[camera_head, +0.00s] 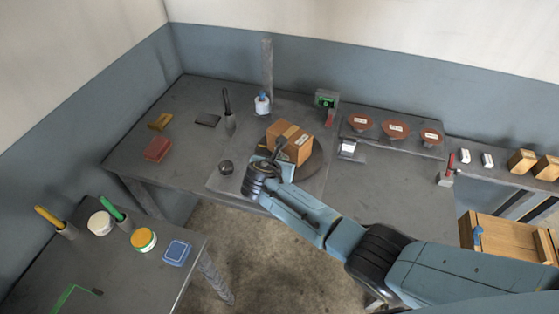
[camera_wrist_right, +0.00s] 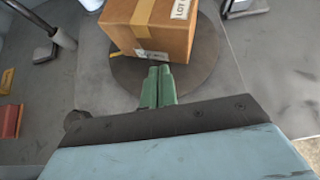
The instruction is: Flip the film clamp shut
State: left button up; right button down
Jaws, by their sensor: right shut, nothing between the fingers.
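My right gripper (camera_head: 279,152) is above the near side of the round dark turntable (camera_head: 319,165), in front of a brown carton (camera_head: 292,137). In the right wrist view its green fingers (camera_wrist_right: 160,72) are shut together and empty, with their tips close below the carton (camera_wrist_right: 150,30); I cannot tell whether they touch it. A small yellow strip (camera_wrist_right: 119,77) lies on the turntable (camera_wrist_right: 195,75) left of the carton. I cannot tell whether it is the film clamp, or what position the clamp is in. My left gripper is out of view.
A post (camera_head: 267,65) stands behind the turntable. A dark knob (camera_head: 226,167) sits to its left and a small grey device (camera_head: 348,148) to its right. A green unit (camera_head: 327,99) and brown dishes (camera_head: 396,129) are farther back. The table's left part has free room.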

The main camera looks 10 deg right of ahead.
jog(key=shift+s+r, duration=0.1)
dwell(0.3)
jog(key=w+r+p+v, duration=0.1)
jog(key=p+v, duration=0.3)
jog(key=v, duration=0.8)
jog(key=shift+s+r, duration=0.25)
jog(key=shift+r, duration=0.3)
jog(key=shift+d, duration=0.1)
